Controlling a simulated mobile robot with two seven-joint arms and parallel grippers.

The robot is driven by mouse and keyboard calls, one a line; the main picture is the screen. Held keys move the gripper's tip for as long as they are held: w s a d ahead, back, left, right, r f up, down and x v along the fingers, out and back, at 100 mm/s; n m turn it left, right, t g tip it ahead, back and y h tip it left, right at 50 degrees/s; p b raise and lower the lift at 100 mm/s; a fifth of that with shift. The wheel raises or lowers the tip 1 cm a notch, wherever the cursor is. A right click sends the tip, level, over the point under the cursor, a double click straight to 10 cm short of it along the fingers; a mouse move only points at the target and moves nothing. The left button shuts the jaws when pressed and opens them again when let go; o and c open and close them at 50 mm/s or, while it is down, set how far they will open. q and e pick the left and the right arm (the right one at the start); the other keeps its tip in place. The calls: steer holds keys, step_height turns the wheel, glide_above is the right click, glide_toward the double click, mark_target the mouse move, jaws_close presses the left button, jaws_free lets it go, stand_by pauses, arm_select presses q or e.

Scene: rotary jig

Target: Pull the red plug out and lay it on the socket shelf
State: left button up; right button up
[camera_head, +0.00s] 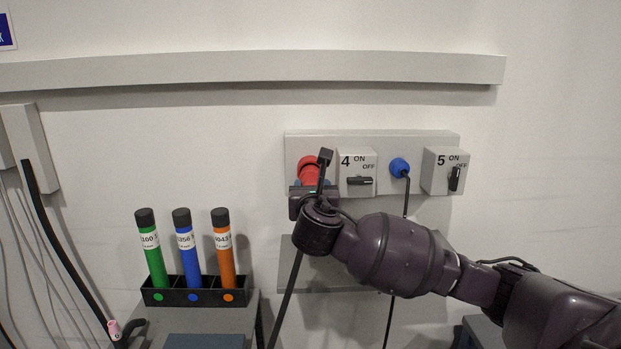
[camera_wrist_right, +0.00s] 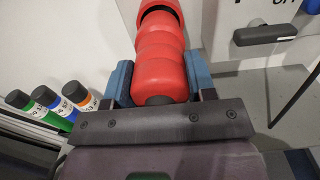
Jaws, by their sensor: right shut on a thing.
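The red plug (camera_head: 309,170) is at the left end of the grey socket panel (camera_head: 372,138), partly hidden by my right gripper. In the right wrist view the ribbed red plug (camera_wrist_right: 161,55) runs up to a red collar at the panel. My right gripper (camera_head: 311,186) is shut on the plug. Its blue fingers (camera_wrist_right: 160,85) sit on both sides of the plug's lower end. The socket shelf (camera_head: 330,279) is a grey ledge below the panel, partly hidden by my right arm. My left gripper is not in view.
A blue plug (camera_head: 399,167) with a black cable sits between switch boxes 4 (camera_head: 356,160) and 5 (camera_head: 444,163). A black rack (camera_head: 193,297) with green, blue and orange tubes stands at the lower left. Black cables hang below the panel.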

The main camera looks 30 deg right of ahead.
steer(key=shift+v, duration=1.7)
